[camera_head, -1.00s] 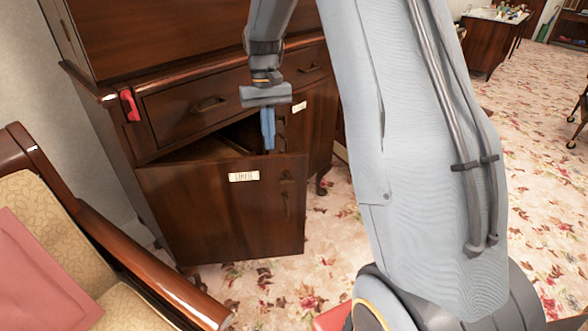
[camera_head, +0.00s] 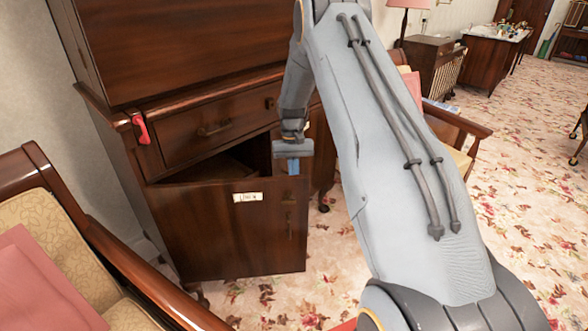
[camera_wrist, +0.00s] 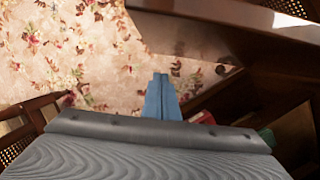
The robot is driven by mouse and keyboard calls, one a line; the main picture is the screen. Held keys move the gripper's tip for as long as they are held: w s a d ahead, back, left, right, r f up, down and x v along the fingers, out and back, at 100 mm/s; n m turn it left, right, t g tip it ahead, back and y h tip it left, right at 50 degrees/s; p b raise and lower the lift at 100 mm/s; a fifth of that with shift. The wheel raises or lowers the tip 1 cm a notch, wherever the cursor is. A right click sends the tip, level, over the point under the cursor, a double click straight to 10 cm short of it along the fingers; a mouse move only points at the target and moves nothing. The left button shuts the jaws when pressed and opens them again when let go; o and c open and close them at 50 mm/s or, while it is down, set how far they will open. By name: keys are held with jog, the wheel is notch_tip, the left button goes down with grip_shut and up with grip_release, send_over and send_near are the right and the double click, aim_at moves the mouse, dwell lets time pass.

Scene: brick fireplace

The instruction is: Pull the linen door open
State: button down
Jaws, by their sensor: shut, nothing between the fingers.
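The linen door (camera_head: 235,235) is a dark brown panel with a white label, low on the cabinet in the head view. It stands partly open, with a dark gap behind its top edge. My gripper (camera_head: 293,167) is at the top of the door's free right end, on the cabinet side. A brown panel (camera_wrist: 180,40), apparently the door, lies beyond the fingertips; contact cannot be told.
The cabinet (camera_head: 155,55) has a drawer (camera_head: 205,132) above the opening and a red item (camera_head: 140,128) at its corner. An armchair (camera_head: 110,255) stands close at the front left. Another chair (camera_head: 455,130) is at the right. Flowered carpet (camera_head: 265,300) is clear before the door.

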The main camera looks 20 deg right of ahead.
jog(key=s, duration=0.1)
jog(key=s+a+f+p, duration=0.1)
jog(key=s, duration=0.2)
jog(key=shift+s+a+f, duration=0.15)
jog(key=shift+a+f, duration=0.05)
jog(key=shift+f, duration=0.15)
jog(key=shift+s+p, duration=0.1)
jog(key=shift+p, duration=0.2)
